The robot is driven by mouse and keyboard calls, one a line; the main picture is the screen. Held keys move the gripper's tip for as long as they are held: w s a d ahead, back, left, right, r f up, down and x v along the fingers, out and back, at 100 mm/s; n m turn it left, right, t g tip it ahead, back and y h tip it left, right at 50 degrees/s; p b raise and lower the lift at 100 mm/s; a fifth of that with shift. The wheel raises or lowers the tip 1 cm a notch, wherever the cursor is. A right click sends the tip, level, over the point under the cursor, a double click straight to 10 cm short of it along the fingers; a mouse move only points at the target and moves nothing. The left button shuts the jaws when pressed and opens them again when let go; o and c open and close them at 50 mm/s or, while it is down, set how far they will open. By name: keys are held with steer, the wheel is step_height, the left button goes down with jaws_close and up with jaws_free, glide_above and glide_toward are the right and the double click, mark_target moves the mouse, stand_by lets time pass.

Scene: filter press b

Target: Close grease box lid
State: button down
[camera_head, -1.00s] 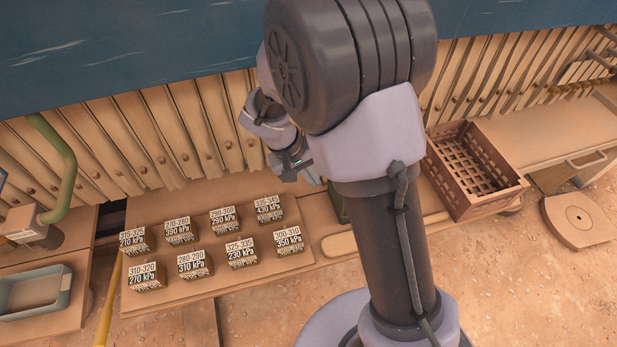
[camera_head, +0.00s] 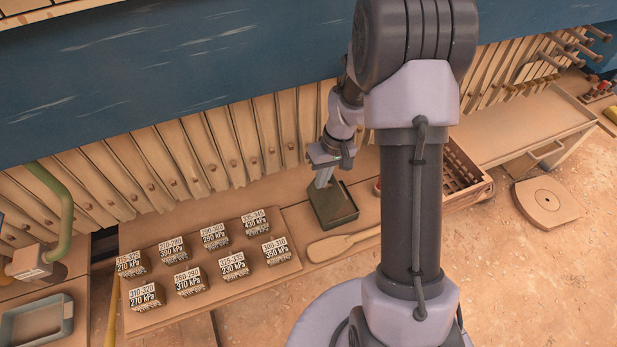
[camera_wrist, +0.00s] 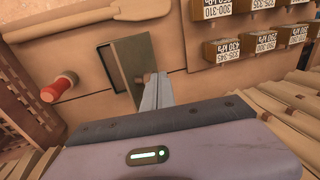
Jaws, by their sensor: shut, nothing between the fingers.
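The dark green grease box (camera_head: 340,220) sits on the bench, right of the labelled blocks, in the head view. In the wrist view, the olive lid panel (camera_wrist: 135,58) stands beside a dark strip of the box (camera_wrist: 110,68). The lid looks partly raised, but its exact angle is unclear. My gripper (camera_head: 322,184) is shut and empty, pointing down at the back of the box. In the wrist view its fingertips (camera_wrist: 155,78) overlap the lid's near edge; I cannot tell whether they touch it.
Several labelled blocks (camera_head: 232,264) stand on a board to the left. A wooden paddle (camera_head: 345,241) lies in front of the box. A red-topped cylinder (camera_wrist: 58,88) and a slatted crate (camera_head: 468,178) are to the right. Filter plates line the back.

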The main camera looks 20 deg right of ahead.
steer(key=d+f+y+b, duration=0.1)
steer(key=d+y, duration=0.1)
steer(key=d, duration=0.1)
steer(key=d+f+y+b, duration=0.1)
steer(key=d+f+y, duration=0.1)
steer(key=d+y, duration=0.1)
steer(key=d+f+y+b, duration=0.1)
steer(key=d+f+y, duration=0.1)
steer(key=d, duration=0.1)
steer(key=shift+d+f+y, duration=0.2)
steer(key=shift+f+y, duration=0.05)
steer(key=shift+y, duration=0.05)
steer(key=d+f+b, duration=0.1)
steer(key=f+b, duration=0.1)
steer(key=shift+s+d+f, duration=0.1)
steer(key=shift+d+f, duration=0.3)
